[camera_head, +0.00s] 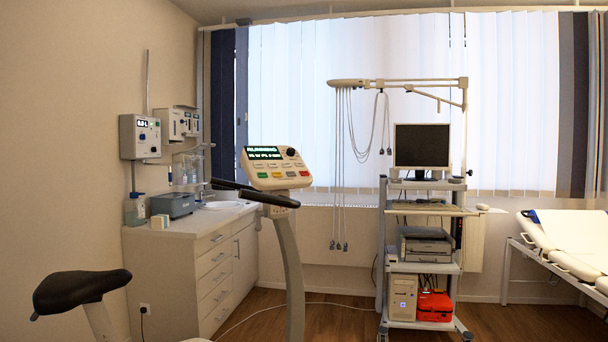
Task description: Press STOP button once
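A light-coloured control console (274,168) stands on the post of an exercise bike, left of centre. Its lit green display (264,153) reads what looks like "RUNNING", with a second line too small to read surely. Below the display is a row of small coloured buttons (278,175), among them green, yellow and red ones. Their labels are too small to read, so I cannot tell which one is STOP. A round dark knob (291,152) sits right of the display. Neither of my grippers is in view.
The bike's black saddle (80,291) and dark handlebar (240,189) are at the left. A white cabinet (190,270) stands behind the bike. A wheeled equipment cart (422,268) is right of centre, and an examination couch (575,245) is far right. Wooden floor (520,325) is clear between them.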

